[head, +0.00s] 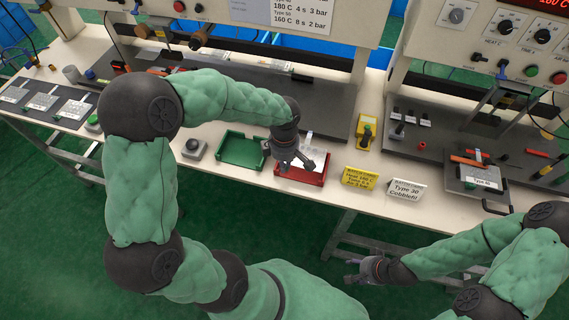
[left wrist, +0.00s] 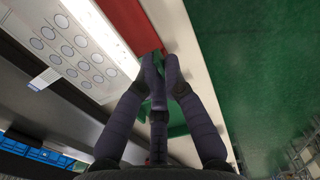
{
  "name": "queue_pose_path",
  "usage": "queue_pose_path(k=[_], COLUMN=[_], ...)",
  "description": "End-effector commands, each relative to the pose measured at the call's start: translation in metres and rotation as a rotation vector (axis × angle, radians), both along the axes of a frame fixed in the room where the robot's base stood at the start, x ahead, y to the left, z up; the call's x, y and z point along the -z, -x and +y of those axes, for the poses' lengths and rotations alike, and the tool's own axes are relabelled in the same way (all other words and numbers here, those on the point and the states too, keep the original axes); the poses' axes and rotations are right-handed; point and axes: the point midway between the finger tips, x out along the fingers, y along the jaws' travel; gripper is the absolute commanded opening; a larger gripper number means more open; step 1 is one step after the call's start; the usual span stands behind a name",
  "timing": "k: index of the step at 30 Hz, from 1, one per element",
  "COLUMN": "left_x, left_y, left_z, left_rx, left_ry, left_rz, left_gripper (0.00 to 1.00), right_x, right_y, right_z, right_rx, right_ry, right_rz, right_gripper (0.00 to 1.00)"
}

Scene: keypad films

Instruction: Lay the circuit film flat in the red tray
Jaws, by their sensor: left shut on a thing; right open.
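The circuit film is a pale sheet with a grid of round key marks, seen in the left wrist view (left wrist: 82,45). In the head view only part of the film (head: 312,154) shows, at the red tray (head: 303,179), with a narrow tail toward the back. My left gripper (head: 296,164) points down over the red tray and is shut on the film's edge; in the left wrist view its fingers (left wrist: 155,62) meet beside the sheet. I cannot tell whether the film touches the tray floor. My right gripper (head: 364,268) is open and empty, in front of the table.
A green tray (head: 240,150) stands left of the red tray. A yellow sign (head: 359,178) and a white sign (head: 406,189) stand to its right. A grey button box (head: 194,147) is further left. Heat-press machines stand behind and at the right.

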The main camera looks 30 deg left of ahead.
Motion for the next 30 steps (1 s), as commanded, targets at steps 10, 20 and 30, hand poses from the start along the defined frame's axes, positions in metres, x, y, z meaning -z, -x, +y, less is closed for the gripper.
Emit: queue_pose_path(k=[10, 20, 30], left_x=[0.029, 0.051, 0.052], left_y=[0.000, 0.000, 0.000], left_z=[0.000, 0.000, 0.000], left_rx=[0.000, -0.001, 0.000], left_ry=[0.000, 0.000, 0.000], left_rz=[0.001, 0.001, 0.001], left_gripper=[0.00, 0.00, 0.00], right_x=[0.029, 0.048, 0.049], right_y=[0.000, 0.000, 0.000], right_z=[0.000, 0.000, 0.000], right_rx=[0.000, 0.000, 0.000], right_ry=[0.000, 0.000, 0.000], right_rz=[0.000, 0.000, 0.000], right_gripper=[0.52, 0.52, 0.52])
